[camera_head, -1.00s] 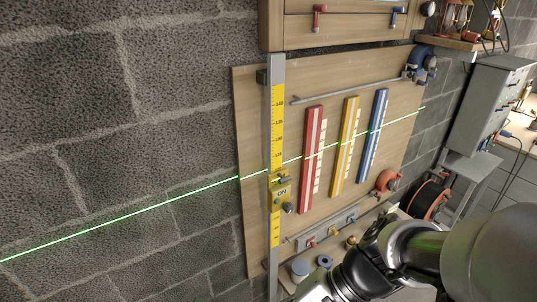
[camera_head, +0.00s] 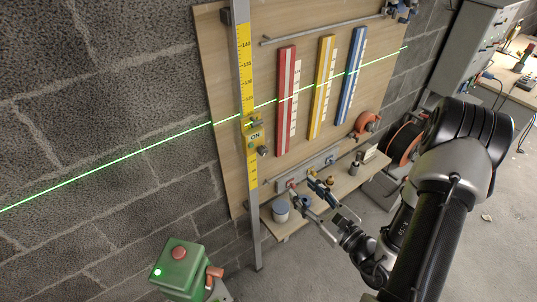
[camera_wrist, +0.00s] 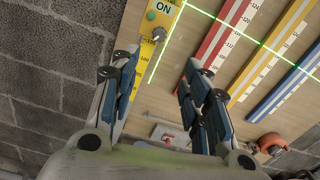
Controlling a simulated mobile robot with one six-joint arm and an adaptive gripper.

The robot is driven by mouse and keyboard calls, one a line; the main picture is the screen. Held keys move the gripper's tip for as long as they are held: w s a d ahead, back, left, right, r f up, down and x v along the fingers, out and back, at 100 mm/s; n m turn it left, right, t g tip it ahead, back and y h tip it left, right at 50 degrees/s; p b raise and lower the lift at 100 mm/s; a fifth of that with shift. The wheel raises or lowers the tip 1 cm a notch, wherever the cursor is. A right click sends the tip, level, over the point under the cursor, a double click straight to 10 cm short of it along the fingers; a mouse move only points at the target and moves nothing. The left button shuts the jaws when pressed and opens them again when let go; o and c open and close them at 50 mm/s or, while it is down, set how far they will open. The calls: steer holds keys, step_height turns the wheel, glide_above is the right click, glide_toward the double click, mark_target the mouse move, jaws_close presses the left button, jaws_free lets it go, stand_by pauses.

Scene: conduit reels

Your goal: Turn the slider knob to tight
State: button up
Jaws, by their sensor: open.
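The slider (camera_head: 253,135) is a yellow block marked ON on a vertical rail with a yellow scale. Its dark knob (camera_head: 263,151) sticks out at the lower right of the block. In the wrist view the slider (camera_wrist: 158,15) is at the top edge and the knob (camera_wrist: 159,35) is just below the ON label. My gripper (camera_head: 308,193) is below and to the right of the knob, apart from it. In the wrist view my gripper (camera_wrist: 157,65) is open and empty, with the knob beyond the gap between its fingers. I cannot read any tight mark.
Red, yellow and blue scale strips (camera_head: 321,87) hang on the wooden board (camera_head: 220,60), crossed by a green laser line. A low shelf (camera_head: 345,182) with a grey pot (camera_head: 280,211) and small parts is near my gripper. A green box with a red button (camera_head: 180,262) stands lower left.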

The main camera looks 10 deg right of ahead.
mark_target(265, 153)
steer(key=x, duration=1.7)
steer(key=shift+w+a+b, duration=0.15)
steer(key=shift+a+b, duration=0.05)
steer(key=shift+b, duration=0.2)
steer(key=shift+c, duration=0.5)
jaws_close()
